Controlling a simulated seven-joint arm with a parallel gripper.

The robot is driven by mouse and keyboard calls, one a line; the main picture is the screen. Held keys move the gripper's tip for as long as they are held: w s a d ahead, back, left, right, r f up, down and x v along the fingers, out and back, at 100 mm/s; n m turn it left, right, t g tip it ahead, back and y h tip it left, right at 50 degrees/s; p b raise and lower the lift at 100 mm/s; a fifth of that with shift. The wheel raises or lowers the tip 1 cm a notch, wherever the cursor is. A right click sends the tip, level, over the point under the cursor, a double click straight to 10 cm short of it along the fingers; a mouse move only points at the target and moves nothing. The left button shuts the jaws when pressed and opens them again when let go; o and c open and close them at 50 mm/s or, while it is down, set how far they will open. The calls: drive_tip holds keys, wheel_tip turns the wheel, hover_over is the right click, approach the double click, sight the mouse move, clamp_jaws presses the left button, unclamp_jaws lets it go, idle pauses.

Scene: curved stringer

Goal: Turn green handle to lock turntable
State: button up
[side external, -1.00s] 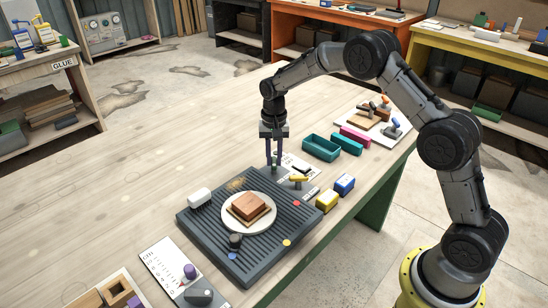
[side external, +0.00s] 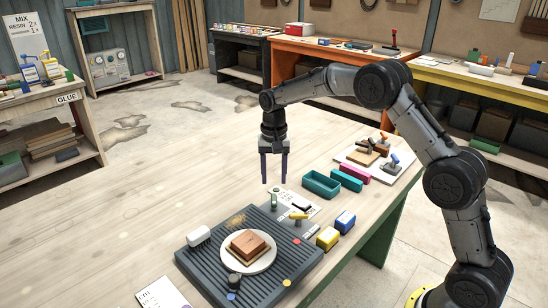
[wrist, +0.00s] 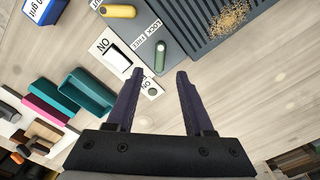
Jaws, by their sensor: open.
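The green handle (side external: 274,200) stands at the far edge of the dark grey ribbed board (side external: 196,262). In the wrist view the green handle (wrist: 160,58) lies beside the LOCK (wrist: 153,28) and FREE labels; which one it is set to I cannot tell. The turntable looks like the round white disc (side external: 228,257), with a wooden block (side external: 250,243) on it. My gripper (side external: 274,183) is open and empty above the handle's end of the board, clear of the handle. In the wrist view the handle shows beyond and between the fingertips (wrist: 155,75).
A yellow handle (side external: 299,216) sits close to the green one. A white brush-like piece (side external: 199,235) lies on the board. The bench's left side is clear.

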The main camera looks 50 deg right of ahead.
wheel_tip(320, 180, up, 7)
idle(0.3)
drive_tip(key=s+a+r+t, duration=0.2)
drive_tip(key=s+r, duration=0.2)
drive_tip(key=r, duration=0.7)
drive_tip(key=s+a+r+n+t, duration=0.15)
drive_tip(key=s+r, duration=0.45)
drive_tip(key=s, duration=0.7)
drive_tip(key=s+f+n+t, duration=0.2)
drive_tip(key=s+f+n, duration=0.15)
drive_tip(key=s, duration=0.95)
drive_tip(key=s+a+f+n, duration=0.1)
drive_tip(key=s+f+n, duration=0.3)
drive_tip(key=f, duration=0.3)
drive_tip(key=shift+s, duration=0.8)
